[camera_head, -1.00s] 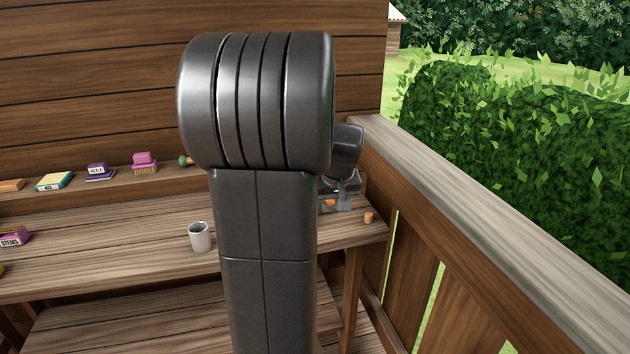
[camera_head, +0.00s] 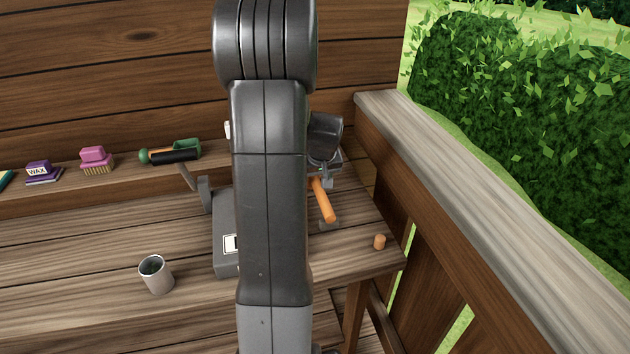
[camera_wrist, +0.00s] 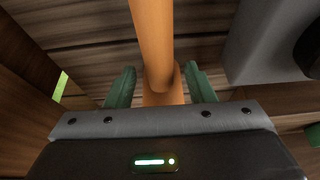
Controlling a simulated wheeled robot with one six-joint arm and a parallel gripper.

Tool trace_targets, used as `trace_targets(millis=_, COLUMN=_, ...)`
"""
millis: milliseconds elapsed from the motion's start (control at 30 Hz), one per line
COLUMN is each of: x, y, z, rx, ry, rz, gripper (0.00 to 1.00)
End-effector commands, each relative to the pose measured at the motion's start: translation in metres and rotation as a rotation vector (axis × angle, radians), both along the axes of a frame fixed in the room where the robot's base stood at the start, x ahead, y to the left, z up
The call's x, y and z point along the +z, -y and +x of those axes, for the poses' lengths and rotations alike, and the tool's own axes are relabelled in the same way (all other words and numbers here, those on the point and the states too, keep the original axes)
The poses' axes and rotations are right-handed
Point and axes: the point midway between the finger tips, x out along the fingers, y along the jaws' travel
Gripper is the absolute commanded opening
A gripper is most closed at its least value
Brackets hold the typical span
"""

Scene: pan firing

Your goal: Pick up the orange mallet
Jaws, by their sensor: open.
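The orange mallet (camera_head: 322,200) shows in the head view just right of my arm, above the right end of the workbench. Part of it is hidden behind my wrist. In the wrist view the mallet (camera_wrist: 152,45) runs down from the top edge to between the green fingers of my gripper (camera_wrist: 158,88). The fingers are open, one on each side of the orange shape, with small gaps visible. In the head view my fingers are mostly hidden by the arm. I cannot tell which part of the mallet lies between them.
A grey box with a lever (camera_head: 225,240) stands on the bench behind my arm. A grey cup (camera_head: 155,275) stands at left. A wooden railing (camera_head: 470,210) borders the right side. Brushes and wax line the back ledge.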

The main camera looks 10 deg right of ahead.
Motion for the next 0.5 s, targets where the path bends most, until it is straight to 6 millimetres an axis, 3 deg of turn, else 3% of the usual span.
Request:
trace_targets(millis=133, x=-0.0116, y=-0.0004, z=0.0049, rx=0.000, ry=0.000, rz=0.000, gripper=0.49)
trace_targets(millis=367, x=-0.0130, y=-0.0004, z=0.0056, rx=0.001, ry=0.001, rz=0.000, gripper=0.49)
trace_targets(millis=400, x=-0.0130, y=-0.0004, z=0.0056, rx=0.001, ry=0.001, rz=0.000, gripper=0.47)
trace_targets(millis=500, x=-0.0129, y=-0.0004, z=0.0055, rx=0.001, ry=0.001, rz=0.000, gripper=0.27)
